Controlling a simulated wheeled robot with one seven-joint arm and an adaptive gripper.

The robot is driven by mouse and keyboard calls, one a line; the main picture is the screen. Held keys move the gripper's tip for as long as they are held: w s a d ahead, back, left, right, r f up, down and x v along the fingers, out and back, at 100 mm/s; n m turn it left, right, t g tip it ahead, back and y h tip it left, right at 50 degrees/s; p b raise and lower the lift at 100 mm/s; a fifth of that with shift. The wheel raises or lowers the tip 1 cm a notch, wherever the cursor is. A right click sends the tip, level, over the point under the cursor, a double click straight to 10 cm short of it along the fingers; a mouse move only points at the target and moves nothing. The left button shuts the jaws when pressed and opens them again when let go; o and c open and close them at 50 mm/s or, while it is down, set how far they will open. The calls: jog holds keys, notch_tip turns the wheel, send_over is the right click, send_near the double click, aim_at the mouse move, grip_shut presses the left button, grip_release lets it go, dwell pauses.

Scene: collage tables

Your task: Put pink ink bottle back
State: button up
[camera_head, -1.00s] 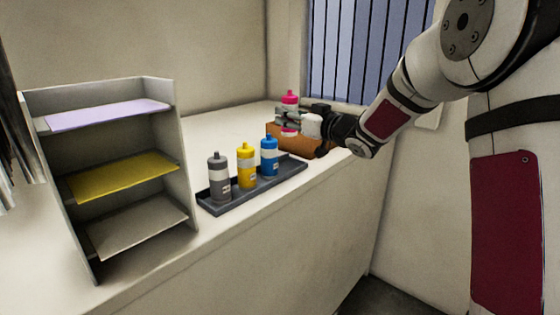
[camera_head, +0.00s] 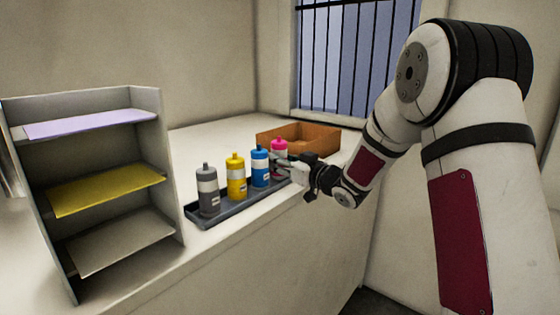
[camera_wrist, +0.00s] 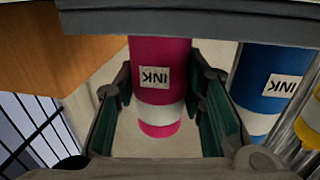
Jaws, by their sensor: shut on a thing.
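The pink ink bottle (camera_head: 279,145) is upright beside the blue bottle (camera_head: 260,166), at the right end of the dark grey tray (camera_head: 237,213). My gripper (camera_head: 284,163) is shut on the pink bottle from the right. In the wrist view the pink bottle (camera_wrist: 172,53), with an INK label and a white band, stands between my two fingers. The blue bottle (camera_wrist: 267,90) is close beside it there. The pink bottle's base is hidden in the head view, so I cannot tell whether it touches the tray.
Yellow (camera_head: 236,178) and grey (camera_head: 208,192) bottles stand in the tray left of the blue one. An orange-brown open box (camera_head: 325,140) is behind my gripper. A grey shelf unit (camera_head: 168,190) stands at left. The counter behind the tray is clear.

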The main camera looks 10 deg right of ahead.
jog(key=shift+f, duration=0.2)
jog(key=o, duration=1.2)
jog(key=shift+r, duration=0.15)
